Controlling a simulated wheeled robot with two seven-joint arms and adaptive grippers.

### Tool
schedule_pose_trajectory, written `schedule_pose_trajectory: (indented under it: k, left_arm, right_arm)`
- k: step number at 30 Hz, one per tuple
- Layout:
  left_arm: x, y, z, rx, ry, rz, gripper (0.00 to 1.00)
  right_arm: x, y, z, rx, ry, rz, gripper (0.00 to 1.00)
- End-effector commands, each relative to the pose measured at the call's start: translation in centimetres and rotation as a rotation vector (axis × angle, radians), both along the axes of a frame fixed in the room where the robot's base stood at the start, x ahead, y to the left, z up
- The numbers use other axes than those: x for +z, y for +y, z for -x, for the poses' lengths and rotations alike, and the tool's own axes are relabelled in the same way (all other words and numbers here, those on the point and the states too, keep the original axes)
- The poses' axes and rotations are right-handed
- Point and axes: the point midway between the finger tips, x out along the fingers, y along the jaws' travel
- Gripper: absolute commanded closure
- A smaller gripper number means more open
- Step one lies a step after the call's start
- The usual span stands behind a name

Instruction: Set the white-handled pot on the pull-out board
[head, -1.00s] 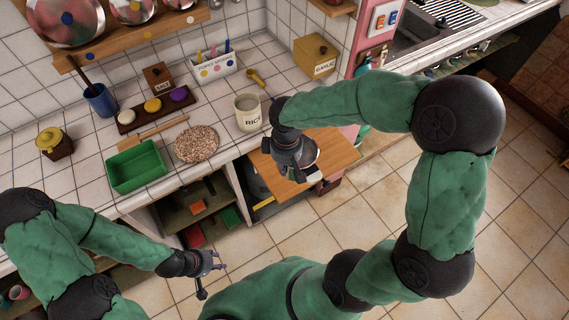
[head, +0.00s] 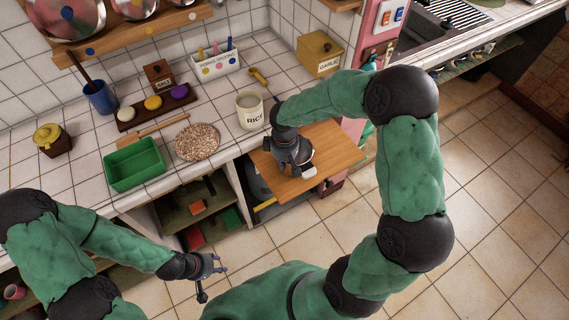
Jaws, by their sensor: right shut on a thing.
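The pull-out board (head: 335,148) is a light wooden slab sticking out from under the counter. My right gripper (head: 293,165) reaches down over the board's left half and is shut on the white-handled pot. The pot's white handle (head: 309,171) shows just past the fingers, over the board's front part. Most of the pot is hidden by the gripper, and I cannot tell whether its base touches the board. My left gripper (head: 216,265) is open and empty, low over the floor in front of the open shelves.
The counter above holds a rice canister (head: 250,110), a round speckled mat (head: 197,142), a green bin (head: 134,164) and a garlic box (head: 320,53). Open shelves (head: 195,207) lie below, left of the board. The board's right side is clear.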

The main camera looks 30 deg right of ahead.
Motion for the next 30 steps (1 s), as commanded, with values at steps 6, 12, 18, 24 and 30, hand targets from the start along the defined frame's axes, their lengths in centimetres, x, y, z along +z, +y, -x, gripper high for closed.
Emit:
schedule_pose_trajectory:
  k: [6,12,18,24,30]
  left_arm:
    - [0.0,0.0,0.0,0.000,0.000,0.000,0.60]
    - [-0.2,0.0,0.0,0.000,0.000,0.000,0.60]
    - [-0.1,0.0,0.0,0.000,0.000,0.000,0.60]
    - [0.1,0.0,0.0,0.000,0.000,0.000,0.60]
    - [0.9,0.0,0.0,0.000,0.000,0.000,0.60]
  right_arm:
    - [0.1,0.0,-0.1,0.000,-0.003,0.000,1.00]
    - [-0.2,0.0,0.0,0.000,-0.001,0.000,0.66]
    - [-0.2,0.0,0.0,0.000,-0.001,0.000,0.65]
    - [0.1,0.0,0.0,0.000,-0.001,0.000,0.65]
    - [2.7,0.0,-0.1,0.000,-0.006,0.000,0.65]
